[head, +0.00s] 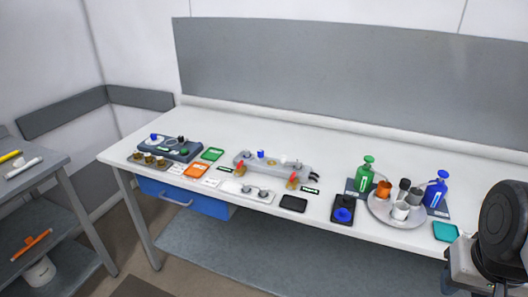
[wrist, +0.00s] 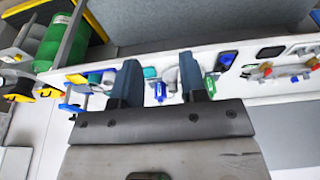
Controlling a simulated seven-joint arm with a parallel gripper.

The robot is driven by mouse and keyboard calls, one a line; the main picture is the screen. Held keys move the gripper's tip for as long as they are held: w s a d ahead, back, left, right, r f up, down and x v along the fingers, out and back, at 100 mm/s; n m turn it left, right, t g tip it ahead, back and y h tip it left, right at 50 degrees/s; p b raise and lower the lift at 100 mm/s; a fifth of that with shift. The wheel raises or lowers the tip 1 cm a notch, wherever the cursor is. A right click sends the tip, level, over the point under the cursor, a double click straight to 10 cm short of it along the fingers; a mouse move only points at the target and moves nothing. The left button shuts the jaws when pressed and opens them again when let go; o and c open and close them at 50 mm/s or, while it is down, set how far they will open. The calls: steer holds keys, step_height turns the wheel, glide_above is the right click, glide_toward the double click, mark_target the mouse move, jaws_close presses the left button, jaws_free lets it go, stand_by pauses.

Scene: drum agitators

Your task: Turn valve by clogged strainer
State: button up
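A grey manifold block (head: 278,165) lies mid-table in the head view, with a small blue knob (head: 261,154) on top. Two small valves with red handles and brass-coloured bodies stand at its front: a left valve (head: 240,169) and a right valve (head: 293,181). Small dark labels lie near them. I cannot make out which strainer is clogged. The valves show small at the right of the wrist view, where one red handle (wrist: 266,67) is visible. My gripper (wrist: 160,62) is open and empty, its two dark fingers apart, far from the valves.
A white plate (head: 236,187) with round metal parts lies before the manifold. A round tray (head: 376,212) with cups, a green bottle (head: 364,176) and a blue bottle (head: 436,190) stand to the right. A dark unit (head: 185,152) stands left. The table's back strip is clear.

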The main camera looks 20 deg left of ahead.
steer(key=w+a+r+n, duration=0.2)
steer(key=w+a+n, duration=0.5)
steer(key=w, duration=0.4)
steer(key=w+a+r+n, duration=0.1)
steer(key=w+a+n, duration=0.65)
steer(key=w, duration=0.45)
steer(key=n+t, duration=0.2)
steer(key=n, duration=2)
glide_toward(240, 162)
steer(key=f, duration=0.1)
steer(key=shift+w+d+f+m, duration=0.1)
steer(key=shift+w+m, duration=0.1)
steer(key=shift+m, duration=0.05)
steer(key=shift+f, duration=0.1)
steer(key=shift+x, duration=3.8)
